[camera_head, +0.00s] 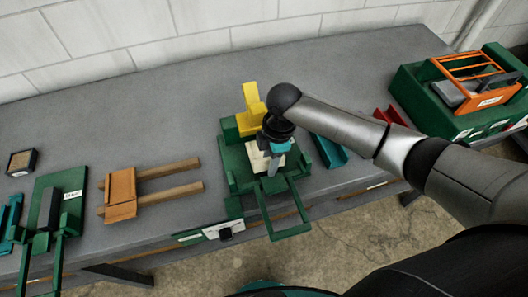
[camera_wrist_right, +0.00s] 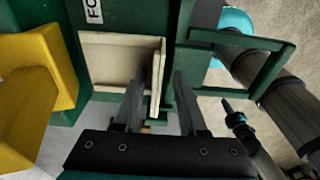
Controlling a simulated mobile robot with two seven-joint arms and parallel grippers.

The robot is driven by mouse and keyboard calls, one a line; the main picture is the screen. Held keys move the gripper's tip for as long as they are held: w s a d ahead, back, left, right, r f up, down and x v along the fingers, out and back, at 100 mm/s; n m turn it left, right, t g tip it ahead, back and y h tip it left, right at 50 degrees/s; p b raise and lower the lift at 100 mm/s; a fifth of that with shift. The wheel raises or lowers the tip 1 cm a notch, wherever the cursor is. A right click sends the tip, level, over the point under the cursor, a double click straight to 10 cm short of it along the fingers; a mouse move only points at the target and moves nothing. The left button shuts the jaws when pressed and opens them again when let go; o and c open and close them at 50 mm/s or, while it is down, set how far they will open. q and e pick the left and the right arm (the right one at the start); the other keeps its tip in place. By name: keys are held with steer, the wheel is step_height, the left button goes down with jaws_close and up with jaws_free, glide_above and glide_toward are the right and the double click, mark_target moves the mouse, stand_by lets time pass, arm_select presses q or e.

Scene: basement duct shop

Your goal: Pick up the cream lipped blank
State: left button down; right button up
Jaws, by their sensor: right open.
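The cream lipped blank (camera_head: 255,157) lies in a green fixture (camera_head: 237,172) at the middle of the bench, partly hidden by my right gripper (camera_head: 272,163). In the right wrist view, the blank (camera_wrist_right: 108,62) is a flat cream plate with a raised lip along its right side. My right gripper (camera_wrist_right: 159,82) is open, with one finger on each side of that lip. I cannot tell whether either finger touches it. My left gripper is not in view.
A yellow block (camera_head: 252,108) stands behind the fixture, close to my right gripper. A green frame handle (camera_head: 286,214) reaches past the bench's front edge. A teal channel (camera_head: 328,150) lies to the right. A wooden piece with two rails (camera_head: 122,190) lies left.

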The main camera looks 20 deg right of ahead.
jaws_close()
stand_by(0.7)
